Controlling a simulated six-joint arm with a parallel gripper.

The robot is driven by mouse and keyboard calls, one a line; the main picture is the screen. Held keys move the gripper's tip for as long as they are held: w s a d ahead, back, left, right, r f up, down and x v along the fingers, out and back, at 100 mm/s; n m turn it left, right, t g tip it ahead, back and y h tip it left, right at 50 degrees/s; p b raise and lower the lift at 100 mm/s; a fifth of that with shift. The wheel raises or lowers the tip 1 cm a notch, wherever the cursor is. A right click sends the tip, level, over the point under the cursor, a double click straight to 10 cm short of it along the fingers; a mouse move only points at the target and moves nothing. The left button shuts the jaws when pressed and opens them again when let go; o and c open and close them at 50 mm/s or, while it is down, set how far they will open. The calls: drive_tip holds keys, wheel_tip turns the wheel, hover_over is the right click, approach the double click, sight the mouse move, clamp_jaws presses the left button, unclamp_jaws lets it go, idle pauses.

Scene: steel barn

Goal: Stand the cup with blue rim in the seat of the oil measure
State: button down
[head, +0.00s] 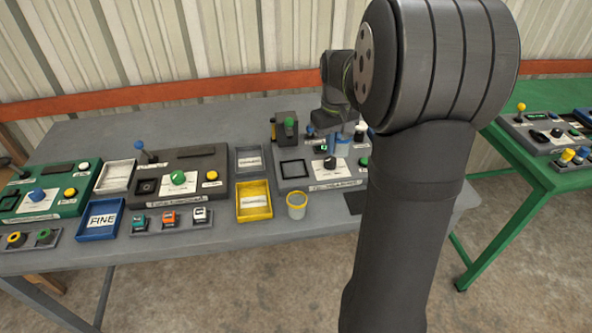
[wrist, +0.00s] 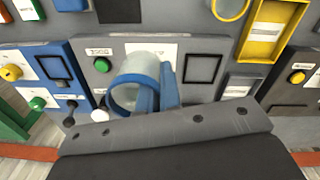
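The cup with blue rim (wrist: 146,64) is pale, its rim facing the wrist camera. My gripper (wrist: 158,92) has blue fingers, one inside the cup's mouth and one outside, shut on its wall. In the head view, the cup (head: 343,146) hangs from my gripper (head: 345,132) over the grey machine (head: 314,183), which seems to be the oil measure; its label is too small to read surely. Its black square seat (head: 293,168) looks empty, left of the cup; the seat also shows in the wrist view (wrist: 203,68). The gap under the cup is hidden.
A yellow-rimmed cup (head: 297,205) and a yellow tray (head: 254,214) stand at the table's front. A grey tray (head: 249,158) lies left of the machine. A block with a green knob (head: 288,126) stands behind the seat. Another dark machine (head: 180,175) is further left.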

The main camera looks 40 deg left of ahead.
hover_over(287, 172)
wheel_tip(287, 172, down, 7)
drive_tip(key=shift+r, duration=0.2)
drive_tip(key=shift+f, duration=2.05)
drive_tip(key=shift+f, duration=0.15)
drive_tip(key=c, duration=1.6)
unclamp_jaws()
wheel_tip(287, 172, up, 12)
drive_tip(key=shift+s+a+r, duration=0.1)
drive_tip(key=shift+s+r, duration=0.05)
drive_tip(key=shift+r, duration=0.05)
